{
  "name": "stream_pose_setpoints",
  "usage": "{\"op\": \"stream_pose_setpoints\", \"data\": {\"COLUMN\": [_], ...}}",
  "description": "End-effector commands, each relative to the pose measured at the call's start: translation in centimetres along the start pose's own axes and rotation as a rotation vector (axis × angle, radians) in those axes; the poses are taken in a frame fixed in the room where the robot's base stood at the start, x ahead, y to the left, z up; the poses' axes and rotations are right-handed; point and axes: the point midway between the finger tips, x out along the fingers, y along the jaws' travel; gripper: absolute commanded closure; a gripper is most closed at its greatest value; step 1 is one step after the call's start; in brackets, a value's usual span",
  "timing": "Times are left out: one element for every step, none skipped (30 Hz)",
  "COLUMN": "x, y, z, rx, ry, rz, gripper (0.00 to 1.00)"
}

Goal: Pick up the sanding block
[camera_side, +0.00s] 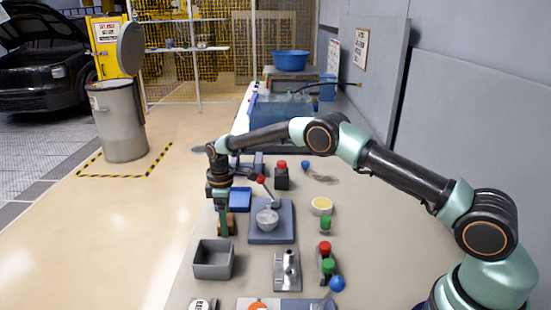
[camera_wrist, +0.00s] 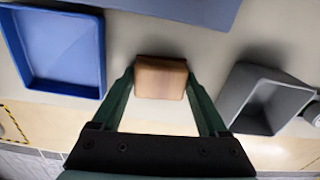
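The sanding block, a small brown wood-coloured block (camera_wrist: 161,78), lies between my gripper's two green fingers in the wrist view. My gripper (camera_wrist: 160,84) has a fingertip close against each side of it. I cannot tell whether the fingers press on it or stand just clear. In the side view my gripper (camera_side: 224,224) points straight down at the block (camera_side: 231,224), near the left edge of the bench. The fingers partly hide the block there, and whether it rests on the bench is not clear.
An open grey bin (camera_side: 213,262) stands close to the block, toward the side camera. A blue tray (camera_side: 240,200) lies on the other side.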

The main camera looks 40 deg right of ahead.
Motion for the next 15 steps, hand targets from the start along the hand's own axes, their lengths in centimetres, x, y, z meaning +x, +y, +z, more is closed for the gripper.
{"op": "stream_pose_setpoints", "data": {"x": [0.0,0.0,0.0,0.0,0.0,0.0,0.0,0.0,-0.1,-0.1,-0.2,-0.4,-0.5,-0.7,-1.1], "y": [0.0,0.0,0.0,0.0,0.0,0.0,0.0,0.0,0.0,0.0,0.0,0.0,0.0,0.0,0.0], "z": [0.0,0.0,0.0,0.0,0.0,0.0,0.0,0.0,0.0,0.0,0.0,0.0,0.0,0.0,-0.1], "rx": [0.000,0.000,0.000,0.000,0.000,0.000,0.000,0.000,0.000,0.000,0.000,0.000,0.000,0.000,0.000], "ry": [0.000,0.000,0.000,0.000,0.000,0.000,0.000,0.000,0.000,0.000,0.000,0.001,0.001,0.001,0.001], "rz": [0.000,0.000,0.000,0.000,0.000,0.000,0.000,0.000,0.000,0.000,0.000,0.001,0.001,0.001,0.001], "gripper": [0.69,0.80,0.80,0.80,0.80,0.80,0.80,0.80,0.80,0.80,0.80,0.80,0.80,0.80,0.80]}}
